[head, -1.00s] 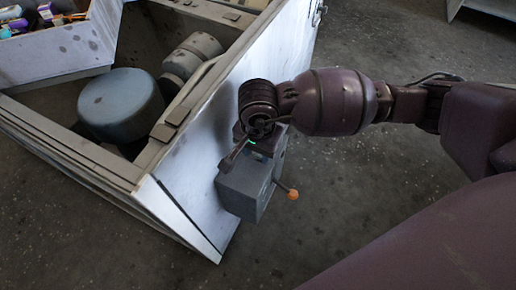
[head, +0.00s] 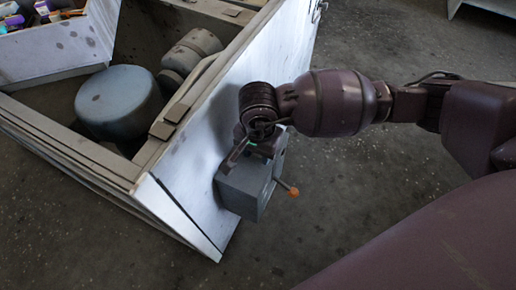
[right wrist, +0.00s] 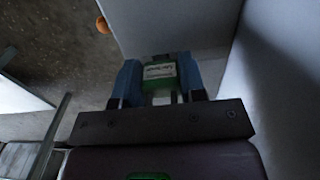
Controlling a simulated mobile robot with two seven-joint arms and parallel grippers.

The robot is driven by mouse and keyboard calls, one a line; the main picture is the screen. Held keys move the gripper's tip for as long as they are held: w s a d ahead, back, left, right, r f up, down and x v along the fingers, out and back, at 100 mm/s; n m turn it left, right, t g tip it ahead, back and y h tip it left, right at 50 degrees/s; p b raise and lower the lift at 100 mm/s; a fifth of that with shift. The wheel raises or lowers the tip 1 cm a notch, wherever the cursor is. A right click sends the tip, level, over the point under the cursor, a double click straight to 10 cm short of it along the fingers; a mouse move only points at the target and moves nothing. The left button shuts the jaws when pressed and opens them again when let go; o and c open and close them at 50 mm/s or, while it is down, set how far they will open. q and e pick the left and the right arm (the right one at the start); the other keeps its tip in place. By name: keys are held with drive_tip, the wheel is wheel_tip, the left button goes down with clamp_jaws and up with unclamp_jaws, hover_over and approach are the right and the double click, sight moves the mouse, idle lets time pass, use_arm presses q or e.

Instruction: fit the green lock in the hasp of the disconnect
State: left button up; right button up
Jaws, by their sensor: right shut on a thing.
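The disconnect is a grey box (head: 243,191) on the outer white wall of the housing, with an orange-tipped handle (head: 293,191) on its right side. In the right wrist view, the orange tip (right wrist: 102,25) shows at top left, and a grey face of the box (right wrist: 170,25) fills the top middle. My right gripper (head: 252,146) is at the top of the box. Its blue fingers (right wrist: 160,82) are shut on the green lock (right wrist: 159,72), which has a white label. In the head view only a speck of green (head: 251,144) shows. The hasp is hidden. My left gripper is not in view.
The open housing (head: 75,149) holds a blue-grey drum (head: 118,104) and a motor-like cylinder (head: 198,44). A bin with small coloured items (head: 45,12) is at top left. The floor (head: 340,215) right of the disconnect is clear.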

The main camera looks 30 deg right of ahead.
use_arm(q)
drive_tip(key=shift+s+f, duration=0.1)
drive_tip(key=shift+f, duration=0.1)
use_arm(e)
drive_tip(key=shift+f, duration=0.5)
drive_tip(key=o, duration=0.8)
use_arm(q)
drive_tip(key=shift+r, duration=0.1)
use_arm(e)
drive_tip(key=shift+o, duration=0.2)
wheel_tip(320, 180, up, 4)
drive_tip(key=shift+w+r+p, duration=0.1)
drive_tip(key=shift+w+p, duration=0.05)
drive_tip(key=shift+p, duration=0.45)
wheel_tip(320, 180, up, 6)
drive_tip(key=shift+f+p, duration=0.2)
drive_tip(key=shift+p, duration=0.7)
drive_tip(key=shift+r, duration=0.6)
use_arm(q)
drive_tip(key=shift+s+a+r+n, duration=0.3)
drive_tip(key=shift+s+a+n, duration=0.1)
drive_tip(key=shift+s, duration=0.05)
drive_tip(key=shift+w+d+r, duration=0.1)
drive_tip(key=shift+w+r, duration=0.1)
